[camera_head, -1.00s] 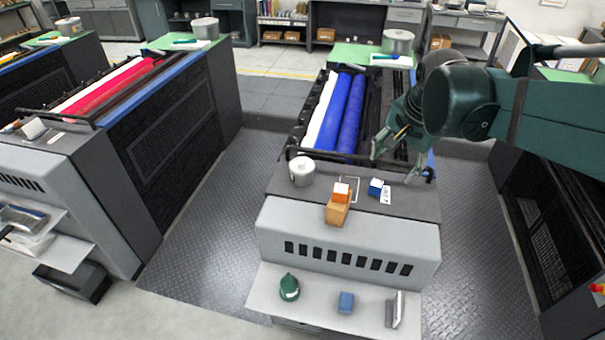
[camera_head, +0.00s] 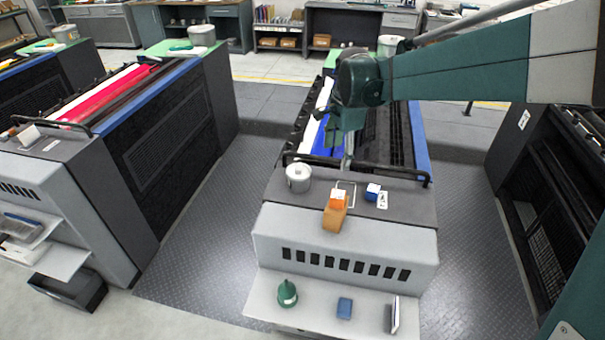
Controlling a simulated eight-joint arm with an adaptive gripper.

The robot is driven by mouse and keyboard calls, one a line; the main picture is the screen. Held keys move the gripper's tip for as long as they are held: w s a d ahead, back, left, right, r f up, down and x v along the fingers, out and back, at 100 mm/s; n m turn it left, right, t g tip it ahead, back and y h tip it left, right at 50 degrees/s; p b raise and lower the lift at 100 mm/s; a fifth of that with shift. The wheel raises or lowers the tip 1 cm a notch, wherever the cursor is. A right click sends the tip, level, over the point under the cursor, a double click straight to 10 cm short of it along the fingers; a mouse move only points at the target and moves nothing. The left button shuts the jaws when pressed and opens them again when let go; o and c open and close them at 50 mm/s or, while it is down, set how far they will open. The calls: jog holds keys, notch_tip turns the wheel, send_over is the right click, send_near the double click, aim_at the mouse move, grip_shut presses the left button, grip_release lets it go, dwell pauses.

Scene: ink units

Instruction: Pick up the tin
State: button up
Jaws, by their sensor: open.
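A light grey round tin (camera_head: 298,178) with a lidded top stands upright on the left of the dark shelf at the near end of the middle ink unit. My gripper (camera_head: 340,148) is open and empty, above the rollers, behind and to the right of the tin in the picture. It points downward and is apart from the tin. My forearm hides part of the rollers behind.
A dark handrail (camera_head: 400,175) runs behind the shelf. A lower ledge (camera_head: 265,297) holds a green bottle (camera_head: 287,294) and a blue box (camera_head: 344,307).

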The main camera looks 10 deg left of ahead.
aim_at(299, 166)
jog(key=w+a+f+m, duration=0.1)
jog(key=w+a+f, duration=0.1)
jog(key=a+f, duration=0.2)
jog(key=w+a+f+m+g, duration=0.1)
jog(key=w+a+f, duration=0.1)
jog(key=a+f, duration=0.2)
jog(key=w+a+f+m, duration=0.2)
jog(key=a+f, duration=0.2)
jog(key=a, duration=0.2)
jog(key=shift+a+g+h, duration=0.25)
jog(key=shift+g+h, duration=0.05)
jog(key=shift+f, duration=1.3)
jog(key=shift+f+p, duration=0.35)
jog(key=shift+f, duration=2.25)
jog(key=c, duration=0.8)
jog(key=shift+r, duration=0.2)
